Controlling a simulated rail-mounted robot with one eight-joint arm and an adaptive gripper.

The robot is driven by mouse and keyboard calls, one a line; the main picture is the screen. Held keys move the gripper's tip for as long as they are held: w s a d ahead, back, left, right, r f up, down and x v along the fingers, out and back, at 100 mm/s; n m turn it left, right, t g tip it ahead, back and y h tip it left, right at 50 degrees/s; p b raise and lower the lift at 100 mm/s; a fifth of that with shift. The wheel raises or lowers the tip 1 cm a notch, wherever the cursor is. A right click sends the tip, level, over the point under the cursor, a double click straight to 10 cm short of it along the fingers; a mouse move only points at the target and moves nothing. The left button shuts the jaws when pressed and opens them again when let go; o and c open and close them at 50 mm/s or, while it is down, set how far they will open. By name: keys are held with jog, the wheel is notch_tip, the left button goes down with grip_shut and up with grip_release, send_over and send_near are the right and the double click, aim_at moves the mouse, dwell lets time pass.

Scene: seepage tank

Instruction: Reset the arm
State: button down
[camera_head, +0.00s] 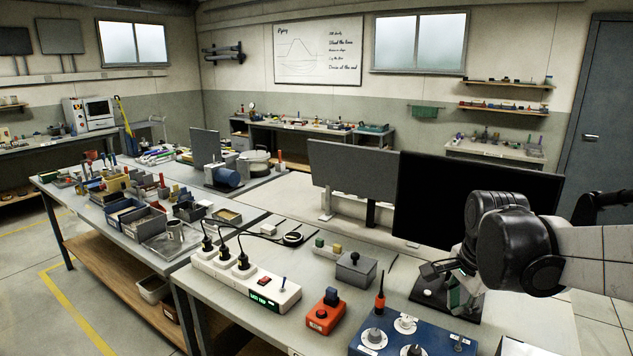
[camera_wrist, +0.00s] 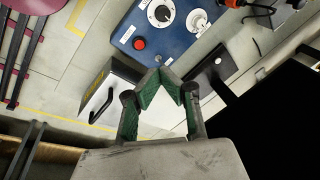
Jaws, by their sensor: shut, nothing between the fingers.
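My arm (camera_head: 600,258) reaches in from the right edge in the head view. My gripper (camera_head: 462,292) points down over the right part of the near bench, close to the black monitor. In the wrist view my gripper (camera_wrist: 161,72) shows its green-padded fingers angled together, with the tips meeting and nothing between them. Below the fingers lies a blue control box (camera_wrist: 160,30) with dials and a red button. The blue control box also shows in the head view (camera_head: 412,340). A black plate-like base (camera_head: 428,296) lies on the bench beside and partly behind my gripper.
The near bench holds a white power strip (camera_head: 244,279), an orange box (camera_head: 325,314) and a grey box (camera_head: 356,272). A white case with a black handle (camera_wrist: 112,90) lies left of my fingers in the wrist view.

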jog(key=s+a+n+t+b, duration=0.1)
jog(key=s+a+n+t, duration=0.1)
jog(key=s+a+n, duration=0.2)
jog(key=s+a+n+t+b, duration=0.1)
jog(key=s+a+n, duration=0.3)
jog(key=s+n, duration=0.5)
jog(key=shift+s+f+n+t, duration=0.35)
jog(key=shift+s+t, duration=0.25)
jog(key=shift+s, duration=0.6)
jog(key=shift+r, duration=0.15)
